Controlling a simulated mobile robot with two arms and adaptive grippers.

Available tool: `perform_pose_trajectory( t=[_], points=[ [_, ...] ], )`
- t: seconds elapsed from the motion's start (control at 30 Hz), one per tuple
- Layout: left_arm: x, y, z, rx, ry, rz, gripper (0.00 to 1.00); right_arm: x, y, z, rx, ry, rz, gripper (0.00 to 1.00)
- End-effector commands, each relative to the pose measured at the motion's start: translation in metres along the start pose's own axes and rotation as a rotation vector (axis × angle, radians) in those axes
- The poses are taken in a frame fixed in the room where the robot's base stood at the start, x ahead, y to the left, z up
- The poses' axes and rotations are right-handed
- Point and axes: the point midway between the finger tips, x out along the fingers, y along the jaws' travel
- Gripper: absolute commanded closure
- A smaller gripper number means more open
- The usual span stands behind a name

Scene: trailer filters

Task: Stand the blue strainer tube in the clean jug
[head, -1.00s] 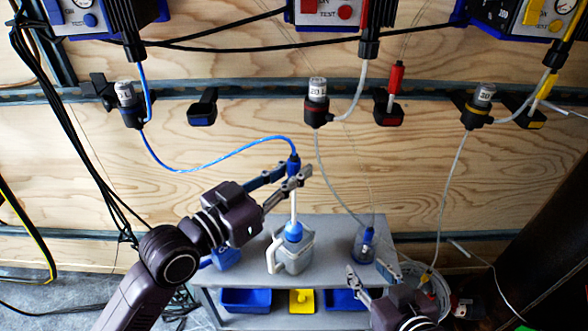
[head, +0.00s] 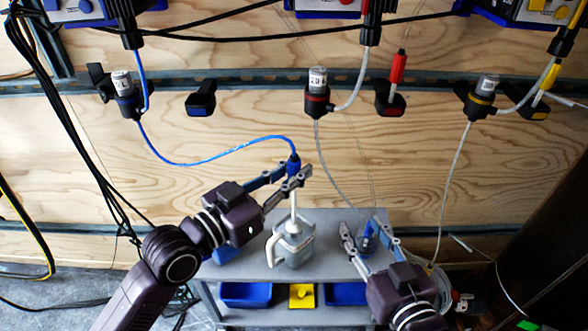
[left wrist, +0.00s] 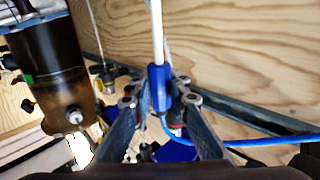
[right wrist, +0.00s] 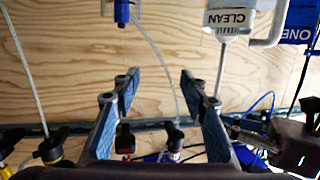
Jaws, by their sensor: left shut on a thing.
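The clean jug (head: 290,250) stands on the grey trolley top; its upside-down CLEAN label shows in the right wrist view (right wrist: 228,18). My left gripper (head: 294,173) is shut on the blue grip of the strainer tube (head: 294,161), above the jug. The blue grip also shows between the fingers in the left wrist view (left wrist: 159,85). The white tube (head: 294,205) runs down upright from the grip into the jug's mouth; its lower end is hidden inside.
A blue hose (head: 215,156) links the grip to the wall filter (head: 125,92). Blue bins (head: 246,294) and a yellow one (head: 302,296) lie below. Pale hoses hang across the wall at right.

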Motion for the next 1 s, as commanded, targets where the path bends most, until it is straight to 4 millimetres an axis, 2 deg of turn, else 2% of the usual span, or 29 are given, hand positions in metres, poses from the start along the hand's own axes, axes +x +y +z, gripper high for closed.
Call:
perform_pose_trajectory(
  t=[0.47,1.0],
  points=[
    [0.0,0.0,0.012,0.0,0.001,0.0,1.0,0.001,-0.005,-0.037,0.002,0.17,-0.011,0.6],
    [0.0,0.0,0.025,0.001,0.002,0.0,1.0,-0.007,-0.01,-0.08,0.007,0.367,-0.021,0.6]
  ],
)
